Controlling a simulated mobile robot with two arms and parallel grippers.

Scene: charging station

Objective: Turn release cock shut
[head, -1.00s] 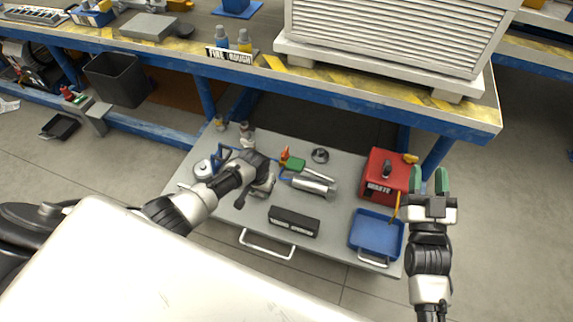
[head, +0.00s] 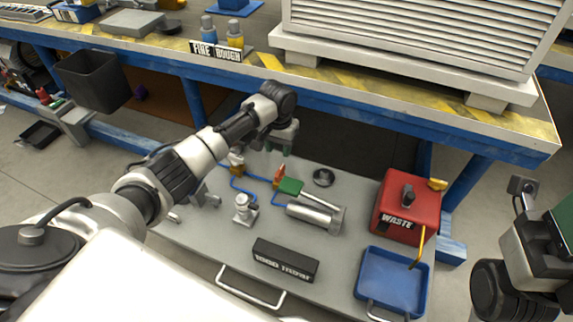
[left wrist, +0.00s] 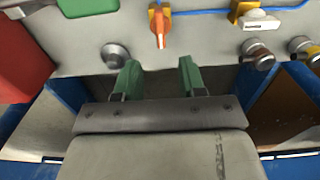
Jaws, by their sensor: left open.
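A cock with an orange handle (head: 279,175) on a yellow body sits in the blue tubing on the grey drawer top. In the left wrist view its orange handle (left wrist: 160,28) points toward my gripper. A second yellow cock with a white handle (left wrist: 261,21) is on the same tubing, to the right there. I cannot tell which one is the release cock. My left gripper (left wrist: 158,76) is open and empty, just apart from the orange handle; it also shows in the head view (head: 284,136), fingers down. My right gripper (head: 560,225) is partly cut off at the right edge.
A metal cylinder with a green part (head: 291,186), a round metal knob (head: 323,177), a red waste box (head: 408,207), a blue tray (head: 391,283) and a black labelled block (head: 285,261) share the surface. The blue bench edge (head: 345,98) overhangs behind.

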